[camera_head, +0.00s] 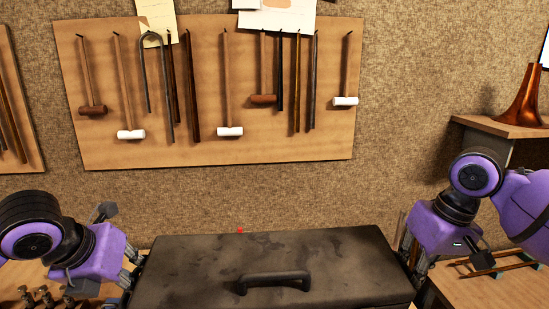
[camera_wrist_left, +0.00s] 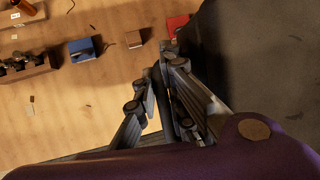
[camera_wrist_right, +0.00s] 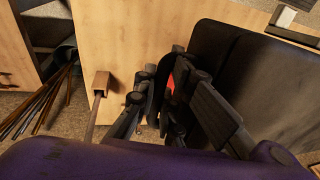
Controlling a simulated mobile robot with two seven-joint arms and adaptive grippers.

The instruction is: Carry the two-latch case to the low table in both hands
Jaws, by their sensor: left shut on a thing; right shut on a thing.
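The case (camera_head: 330,246) is a wide dark box with a worn top and a black handle (camera_head: 274,280), in the lower middle of the head view. It looks about level; its latches are not visible. My left gripper (camera_head: 132,272) is shut on its left end, and the case fills the right of the left wrist view (camera_wrist_left: 268,75). My right gripper (camera_head: 416,272) is shut on its right end; the right wrist view shows the case's dark side (camera_wrist_right: 265,85). The fingertips are partly hidden. I cannot tell whether the case's underside touches anything.
A wooden bench top with a blue block (camera_wrist_left: 82,49) and a small wooden block (camera_wrist_left: 134,39) lies left of the case. Wooden rods (camera_head: 490,268) lie on a surface at the right. A pegboard (camera_head: 205,70) with mallets hangs behind. A copper bell (camera_head: 525,100) stands on the right shelf.

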